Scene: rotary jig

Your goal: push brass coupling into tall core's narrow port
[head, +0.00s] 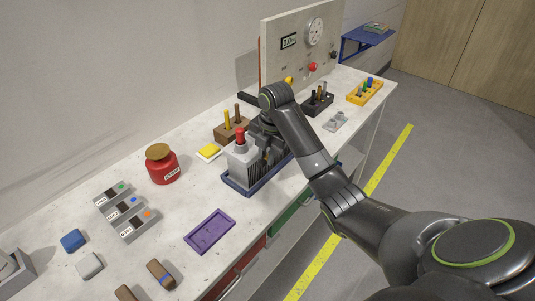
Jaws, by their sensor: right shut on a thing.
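A light grey block (241,165) with a red top (240,136) stands upright on a dark blue base (246,187) near the middle of the bench; it looks like the tall core. My right gripper (266,148) points down just right of and behind this block. It is shut on a small part, of which only a brass-coloured speck shows; it looks like the brass coupling. The narrow port and the contact between part and core are hidden by the gripper and arm. My left gripper is out of view.
A red jar (162,165), purple tray (210,232), black peg block (317,104) and yellow rack (366,93) stand around. Bare bench lies between jar and tray.

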